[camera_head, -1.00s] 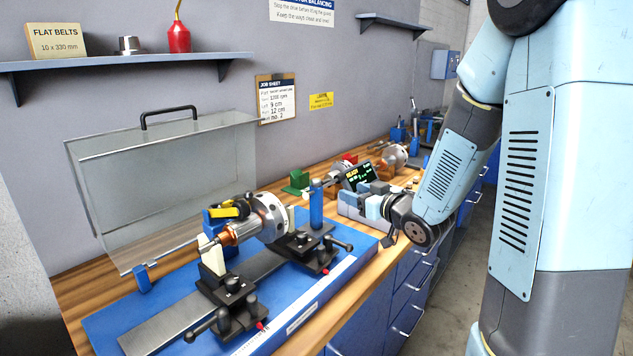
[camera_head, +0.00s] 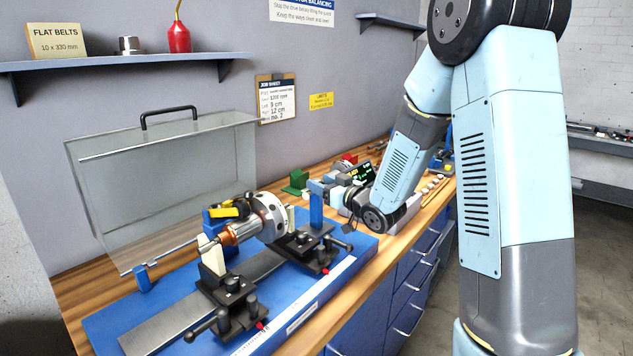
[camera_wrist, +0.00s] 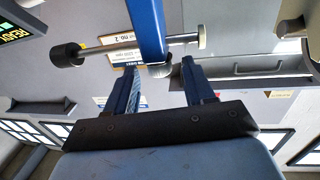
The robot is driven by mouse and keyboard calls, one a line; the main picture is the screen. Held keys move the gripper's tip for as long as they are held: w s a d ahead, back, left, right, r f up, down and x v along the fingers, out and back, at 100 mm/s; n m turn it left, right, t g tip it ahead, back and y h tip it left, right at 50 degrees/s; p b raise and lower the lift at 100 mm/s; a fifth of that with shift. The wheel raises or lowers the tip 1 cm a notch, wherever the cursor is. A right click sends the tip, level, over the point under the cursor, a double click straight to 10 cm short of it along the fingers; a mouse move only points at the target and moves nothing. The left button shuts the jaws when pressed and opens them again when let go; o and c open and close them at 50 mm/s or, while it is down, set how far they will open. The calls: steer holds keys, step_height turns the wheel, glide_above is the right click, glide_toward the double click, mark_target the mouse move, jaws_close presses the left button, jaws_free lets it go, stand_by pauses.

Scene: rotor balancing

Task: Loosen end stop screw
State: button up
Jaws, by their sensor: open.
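The end stop is a blue post (camera_head: 316,212) at the right end of the balancing machine. In the wrist view its blue arm (camera_wrist: 150,28) carries a horizontal metal rod with a black knob (camera_wrist: 67,55) on the left and a pale round tip (camera_wrist: 202,38) on the right. A short grey screw head (camera_wrist: 160,69) sits at the end of the blue arm. My gripper (camera_wrist: 161,64) is open, with one blue finger on each side of that screw head and gaps visible. In the head view my gripper is at the post top, partly hidden by my arm.
A rotor (camera_head: 262,218) rests on two black supports over the blue base (camera_head: 105,325). A raised clear guard (camera_head: 160,185) stands behind it. Drawers (camera_head: 408,282) are below.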

steer(key=shift+x, duration=1.5)
steer(key=shift+c, duration=0.4)
steer(key=c, duration=0.8)
steer(key=shift+c, duration=0.2)
